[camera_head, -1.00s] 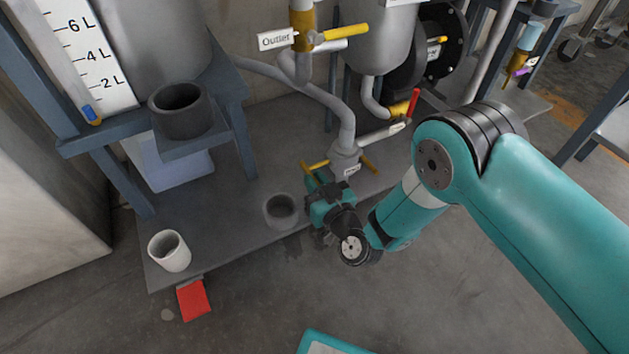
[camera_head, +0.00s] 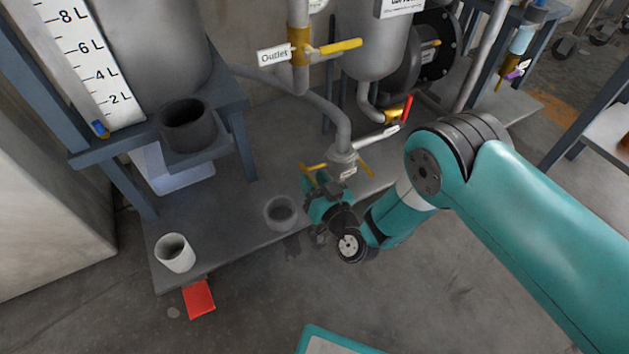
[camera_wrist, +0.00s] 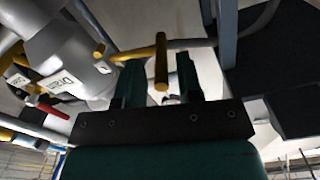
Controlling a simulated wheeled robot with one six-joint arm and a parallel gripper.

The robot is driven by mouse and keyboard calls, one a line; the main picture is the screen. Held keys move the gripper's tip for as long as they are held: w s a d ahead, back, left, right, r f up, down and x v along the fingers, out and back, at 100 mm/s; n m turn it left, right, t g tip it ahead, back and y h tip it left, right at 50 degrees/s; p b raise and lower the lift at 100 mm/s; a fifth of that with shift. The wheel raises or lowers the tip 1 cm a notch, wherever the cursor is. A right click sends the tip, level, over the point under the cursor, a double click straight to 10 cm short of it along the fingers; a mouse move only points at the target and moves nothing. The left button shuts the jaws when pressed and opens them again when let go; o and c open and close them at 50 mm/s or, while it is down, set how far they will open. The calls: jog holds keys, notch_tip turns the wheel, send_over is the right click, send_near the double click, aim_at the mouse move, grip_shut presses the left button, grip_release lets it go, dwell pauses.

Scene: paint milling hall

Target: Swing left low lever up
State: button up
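The left low lever (camera_head: 314,166) is a short yellow handle on the left of the low pipe fitting. A second yellow lever (camera_head: 366,168) is on the right of that fitting. My gripper (camera_head: 318,185) is at the left lever, pointing toward the pipework, with its tips partly hidden by my wrist. In the wrist view, the yellow lever (camera_wrist: 161,62) lies between my two dark green fingers, with a visible gap on each side. The fingers are apart. Another yellow lever (camera_wrist: 101,38) and a Drain label (camera_wrist: 68,83) show at the left.
An upper yellow outlet lever (camera_head: 340,47) and a red-tipped lever (camera_head: 406,109) are above. A dark cup (camera_head: 281,212) and a white cup (camera_head: 175,253) stand on the grey platform (camera_head: 225,220) to the left. Open floor lies in front.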

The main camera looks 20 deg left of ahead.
jog(key=shift+s+r+p, duration=0.1)
jog(key=shift+s+p, duration=0.05)
jog(key=shift+p, duration=0.95)
jog(key=p, duration=0.3)
jog(key=shift+s+d+r, duration=0.1)
jog(key=shift+s+d, duration=0.15)
jog(key=p+v, duration=1.6)
jog(key=p, duration=0.3)
jog(key=shift+d+f, duration=0.3)
